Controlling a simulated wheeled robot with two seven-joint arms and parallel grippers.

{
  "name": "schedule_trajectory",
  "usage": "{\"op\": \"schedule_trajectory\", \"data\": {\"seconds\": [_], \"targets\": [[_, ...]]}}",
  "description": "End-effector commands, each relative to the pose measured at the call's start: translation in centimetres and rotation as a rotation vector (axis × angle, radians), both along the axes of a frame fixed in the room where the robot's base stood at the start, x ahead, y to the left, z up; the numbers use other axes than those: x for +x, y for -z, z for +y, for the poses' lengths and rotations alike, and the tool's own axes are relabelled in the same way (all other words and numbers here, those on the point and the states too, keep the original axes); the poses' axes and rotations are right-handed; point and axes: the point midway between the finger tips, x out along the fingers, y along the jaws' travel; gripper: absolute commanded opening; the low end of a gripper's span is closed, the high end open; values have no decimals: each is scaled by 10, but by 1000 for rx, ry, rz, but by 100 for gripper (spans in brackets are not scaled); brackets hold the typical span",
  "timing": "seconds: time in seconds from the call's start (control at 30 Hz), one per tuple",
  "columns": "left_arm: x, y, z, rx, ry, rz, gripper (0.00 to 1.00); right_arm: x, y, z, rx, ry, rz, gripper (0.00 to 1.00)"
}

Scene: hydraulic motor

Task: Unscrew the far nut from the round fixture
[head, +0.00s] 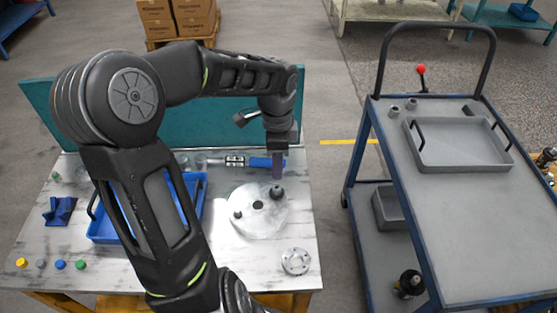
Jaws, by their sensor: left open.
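The round fixture (262,226) is a pale metal disc lying on the worktable, with a dark hole near its centre. A dark nut, the far one (277,192), stands at its back right part. Another small dark nut (238,215) sits at its left edge. My left gripper (278,176) points down just above the far nut, open. The fingers are seen edge-on, and I cannot tell whether they touch the nut or surround its top. My right gripper is out of view.
A blue tray (104,232) lies left, partly hidden behind my left arm. A flanged metal ring (295,261) lies at the table's front right. Colored caps (60,264) line the front left. A teal panel (228,121) closes the back. A grey cart (435,225) stands right.

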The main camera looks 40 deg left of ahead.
Motion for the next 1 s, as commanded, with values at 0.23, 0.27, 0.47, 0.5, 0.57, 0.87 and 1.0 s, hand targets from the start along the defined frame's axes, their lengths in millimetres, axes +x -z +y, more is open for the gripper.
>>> {"op": "schedule_trajectory", "data": {"seconds": [0.23,0.27,0.47,0.5,0.57,0.87,1.0], "targets": [[0,2,0,-1,-3,1,42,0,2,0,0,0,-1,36],[0,3,0,-1,-3,1,42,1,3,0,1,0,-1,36],[0,18,0,-1,-3,1,42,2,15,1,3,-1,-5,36],[0,22,0,-1,-4,1,42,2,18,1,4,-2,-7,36],[0,29,0,-1,-5,1,42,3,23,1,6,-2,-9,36],[0,66,-1,-1,-3,0,42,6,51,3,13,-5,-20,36],[0,80,0,-1,-3,1,42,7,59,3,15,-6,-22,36]]}}
